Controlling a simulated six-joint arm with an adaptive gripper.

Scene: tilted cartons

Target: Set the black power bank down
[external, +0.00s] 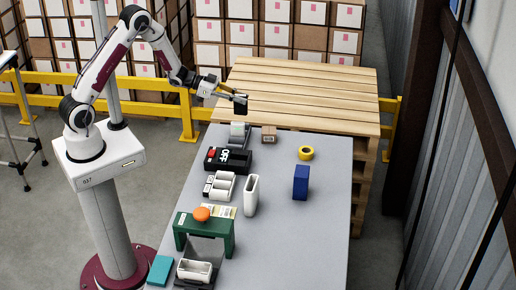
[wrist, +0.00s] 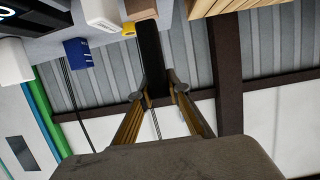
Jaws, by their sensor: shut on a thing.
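The black power bank (external: 241,107) is in my gripper (external: 236,97), in the air above the far left end of the grey table and near the pallet's front edge. In the wrist view the power bank (wrist: 151,55) is a dark slab standing out beyond the fingertips. My gripper (wrist: 159,93) is shut on its near end there. The power bank looks clear of the table and of other things, though its exact height is hard to judge.
On the grey table (external: 322,230) stand a grey device (external: 238,130), small brown box (external: 269,134), black OFF box (external: 228,160), white holder (external: 251,195), blue box (external: 301,182), yellow tape (external: 306,153) and green stand (external: 205,235). The wooden pallet (external: 305,90) is behind. The table's right front is clear.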

